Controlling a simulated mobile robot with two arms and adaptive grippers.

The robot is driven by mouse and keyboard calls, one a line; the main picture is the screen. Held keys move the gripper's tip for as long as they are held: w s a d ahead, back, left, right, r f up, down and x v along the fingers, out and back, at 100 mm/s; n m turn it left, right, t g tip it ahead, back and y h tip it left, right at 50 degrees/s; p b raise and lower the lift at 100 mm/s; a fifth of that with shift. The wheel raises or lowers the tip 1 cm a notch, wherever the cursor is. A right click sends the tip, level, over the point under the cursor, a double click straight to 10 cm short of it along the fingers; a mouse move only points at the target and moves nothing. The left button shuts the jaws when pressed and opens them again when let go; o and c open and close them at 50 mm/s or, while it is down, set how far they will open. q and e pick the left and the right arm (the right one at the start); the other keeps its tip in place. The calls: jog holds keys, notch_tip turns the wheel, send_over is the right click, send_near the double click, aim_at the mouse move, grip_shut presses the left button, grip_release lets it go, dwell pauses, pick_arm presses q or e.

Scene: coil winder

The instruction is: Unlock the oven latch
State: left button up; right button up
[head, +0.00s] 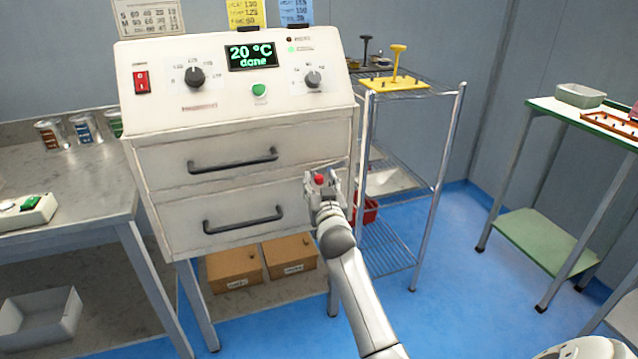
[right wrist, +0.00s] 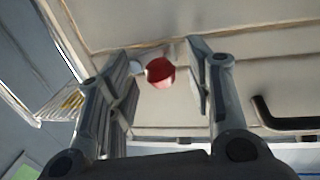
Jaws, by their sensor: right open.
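The oven (head: 235,130) is a cream cabinet with a sloped control panel and two drawers with dark handles. Its display reads "20 °C done". The latch has a red knob (head: 319,179) at the right end of the upper drawer's front. My right gripper (head: 320,182) is at this knob. In the right wrist view the red knob (right wrist: 160,72) lies between the two open fingers, nearer the left one. I cannot tell whether either finger touches it. The knob's mount is partly hidden by the fingers. My left gripper is not in view.
A wire shelf rack (head: 400,95) with a yellow tool on top stands right of the oven. Two cardboard boxes (head: 235,268) sit below the oven. Blue floor is clear between.

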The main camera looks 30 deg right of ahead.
jog(key=shift+x, duration=0.9)
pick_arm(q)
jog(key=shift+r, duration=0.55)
pick_arm(e)
jog(key=c, duration=1)
jog(key=shift+a+r+m+p, duration=0.1)
jog(key=shift+r+m+p, duration=0.2)
jog(key=shift+m+p, duration=0.8)
jog(key=shift+c, duration=0.2)
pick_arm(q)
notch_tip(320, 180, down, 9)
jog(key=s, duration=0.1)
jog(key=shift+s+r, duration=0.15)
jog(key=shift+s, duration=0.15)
pick_arm(e)
jog(key=o, duration=1)
jog(key=shift+o, duration=0.2)
jog(key=shift+s, duration=0.1)
